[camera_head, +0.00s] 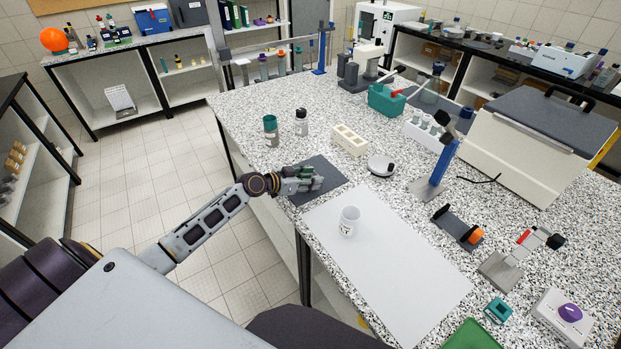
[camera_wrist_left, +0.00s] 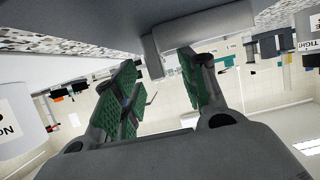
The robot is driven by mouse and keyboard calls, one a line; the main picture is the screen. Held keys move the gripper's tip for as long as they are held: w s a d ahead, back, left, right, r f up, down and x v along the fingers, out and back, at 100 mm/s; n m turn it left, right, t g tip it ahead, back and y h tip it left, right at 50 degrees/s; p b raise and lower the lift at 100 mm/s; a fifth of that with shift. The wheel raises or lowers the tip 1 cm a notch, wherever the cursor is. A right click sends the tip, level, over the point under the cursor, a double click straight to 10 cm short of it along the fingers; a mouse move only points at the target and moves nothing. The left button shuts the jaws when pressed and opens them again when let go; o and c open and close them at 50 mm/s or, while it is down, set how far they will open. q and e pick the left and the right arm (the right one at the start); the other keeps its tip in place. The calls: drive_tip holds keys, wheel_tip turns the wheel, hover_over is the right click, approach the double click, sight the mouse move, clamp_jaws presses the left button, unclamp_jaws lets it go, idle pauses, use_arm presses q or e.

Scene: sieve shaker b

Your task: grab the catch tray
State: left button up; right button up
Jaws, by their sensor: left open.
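I cannot tell for sure which thing is the catch tray. A flat dark grey square (camera_head: 326,167) lies on the speckled bench near its left edge. My left gripper (camera_head: 312,181) is over this square, with its green-padded fingers apart and nothing seen between them. An off-white block with openings (camera_head: 349,140) and a small round grey dish (camera_head: 381,165) stand on the bench beyond the square. My right gripper is not in view.
A white cup (camera_head: 349,221) stands on a pale sheet (camera_head: 400,275) to the right of the gripper. A teal-topped jar (camera_head: 270,131) and a small bottle (camera_head: 301,122) stand behind it. A blue-posted stand (camera_head: 441,170) and a large pale case (camera_head: 525,150) are farther right.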

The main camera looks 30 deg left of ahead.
use_arm(q)
drive_tip(key=shift+x, duration=1.1)
drive_tip(key=c, duration=0.9)
